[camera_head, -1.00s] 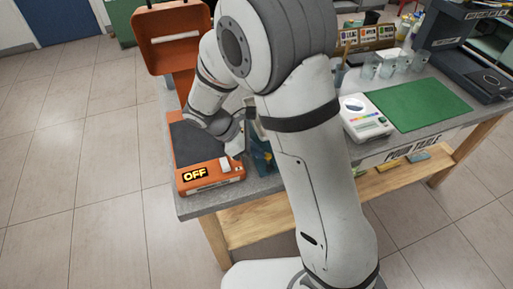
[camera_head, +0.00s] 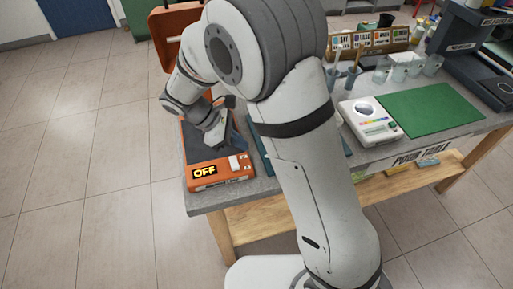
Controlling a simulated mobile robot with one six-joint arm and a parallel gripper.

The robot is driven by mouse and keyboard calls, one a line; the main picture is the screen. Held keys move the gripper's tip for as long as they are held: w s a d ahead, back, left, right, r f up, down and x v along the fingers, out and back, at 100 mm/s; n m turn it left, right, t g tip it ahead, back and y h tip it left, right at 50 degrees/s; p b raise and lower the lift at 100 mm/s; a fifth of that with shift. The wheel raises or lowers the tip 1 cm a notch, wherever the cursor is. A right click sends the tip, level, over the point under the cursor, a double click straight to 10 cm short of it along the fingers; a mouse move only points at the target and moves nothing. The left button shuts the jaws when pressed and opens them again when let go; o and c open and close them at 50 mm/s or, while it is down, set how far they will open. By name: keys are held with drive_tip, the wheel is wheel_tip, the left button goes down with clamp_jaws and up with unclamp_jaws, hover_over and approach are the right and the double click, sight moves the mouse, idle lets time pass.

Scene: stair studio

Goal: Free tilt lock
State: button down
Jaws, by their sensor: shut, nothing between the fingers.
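An orange machine (camera_head: 219,182) with a dark top and a lit "OFF" display (camera_head: 205,172) stands at the left end of the grey table. A white switch or key shows on its front, right of the display. My gripper (camera_head: 232,147) is shut and empty, low over the right part of the machine's dark top. I cannot tell whether it touches the machine. An orange lid or panel (camera_head: 172,28) stands up behind, partly hidden by my arm. I cannot make out a part that is clearly the tilt lock.
My arm hides the table's middle. A blue-green item (camera_head: 262,152) lies right of the machine. A white device (camera_head: 370,122), a green mat (camera_head: 431,110), several clear cups and a dark machine (camera_head: 470,48) fill the right side. Open tiled floor lies left.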

drive_tip(key=v, duration=0.5)
drive_tip(key=shift+w+a+r, duration=0.1)
drive_tip(key=shift+a+r, duration=0.1)
drive_tip(key=s+d+r+m+t+y, duration=0.1)
drive_tip(key=s+d+r+m+y, duration=0.2)
drive_tip(key=s+d+m, duration=0.4)
drive_tip(key=s+d+r+m+t+y, duration=0.1)
drive_tip(key=s+d+r+m+y, duration=0.3)
drive_tip(key=d, duration=1.1)
drive_tip(key=s+m, duration=0.3)
drive_tip(key=m, duration=0.3)
drive_tip(key=shift+d+m+t+y, duration=0.2)
drive_tip(key=shift+m+t+y, duration=0.2)
drive_tip(key=shift+r, duration=0.1)
